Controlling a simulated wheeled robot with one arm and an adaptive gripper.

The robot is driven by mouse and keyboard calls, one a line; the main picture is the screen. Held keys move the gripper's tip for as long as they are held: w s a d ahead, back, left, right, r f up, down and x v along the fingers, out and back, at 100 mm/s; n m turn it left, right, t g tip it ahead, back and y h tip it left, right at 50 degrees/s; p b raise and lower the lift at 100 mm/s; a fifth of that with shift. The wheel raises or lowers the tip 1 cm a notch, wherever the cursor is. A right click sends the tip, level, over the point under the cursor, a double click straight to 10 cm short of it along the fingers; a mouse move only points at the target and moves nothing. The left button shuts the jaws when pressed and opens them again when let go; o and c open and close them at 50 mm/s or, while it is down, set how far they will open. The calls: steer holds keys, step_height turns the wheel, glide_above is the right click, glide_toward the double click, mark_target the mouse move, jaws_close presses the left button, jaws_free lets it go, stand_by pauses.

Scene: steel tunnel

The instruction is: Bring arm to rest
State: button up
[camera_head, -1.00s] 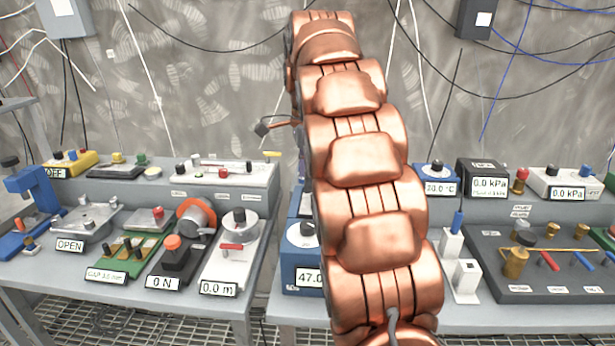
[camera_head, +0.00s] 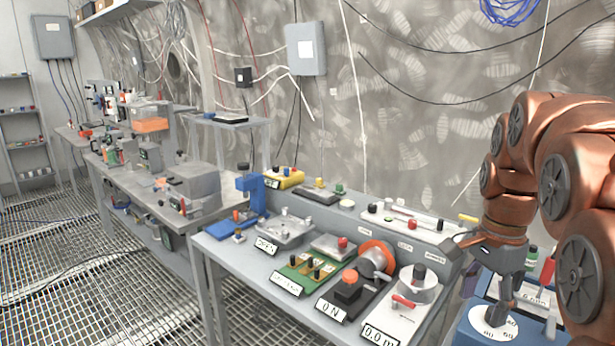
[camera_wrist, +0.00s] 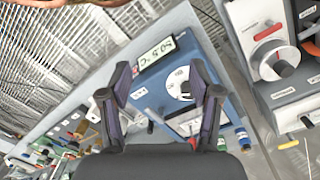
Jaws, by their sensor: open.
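My arm is copper-coloured and enters at the right of the head view, bending down to my gripper (camera_head: 482,272). My gripper is dark grey, open and empty, with its two fingers spread above a blue instrument box (camera_head: 480,335). In the wrist view the open fingers (camera_wrist: 160,72) appear over the same blue box (camera_wrist: 218,62), which carries a knob (camera_wrist: 183,85) and a display (camera_wrist: 163,51) reading about 50.5 °C. No object is between the fingers. Whether a finger touches the box cannot be told.
A grey bench (camera_head: 225,262) beside my gripper holds a green board (camera_head: 305,270), a blue clamp (camera_head: 250,195), an orange-rimmed wheel device (camera_head: 375,260) and a white lever unit (camera_head: 410,300). Another bench (camera_head: 140,195) stands farther left. Grating floor (camera_head: 75,270) is open at left.

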steer(key=s+a+f+n+p, duration=0.1)
steer(key=s+a+f+n, duration=0.1)
steer(key=s+a+n, duration=0.2)
steer(key=s+a+f+n+p, duration=0.1)
steer(key=s+a+n, duration=0.3)
steer(key=s, duration=0.4)
steer(key=shift+f+g, duration=0.4)
steer(key=shift+f, duration=0.35)
steer(key=s+a+f+n, duration=0.1)
steer(key=s+n, duration=0.1)
steer(key=s, duration=0.1)
steer(key=s+a+f+n+p, duration=0.1)
steer(key=s+f+n, duration=0.1)
steer(key=s, duration=0.2)
steer(key=s+a+f+n, duration=0.1)
steer(key=s+f+n, duration=0.1)
steer(key=s+n, duration=0.1)
steer(key=shift+s+f+p, duration=0.15)
steer(key=shift+f+p, duration=0.05)
steer(key=shift+p, duration=0.15)
steer(key=shift+c, duration=0.2)
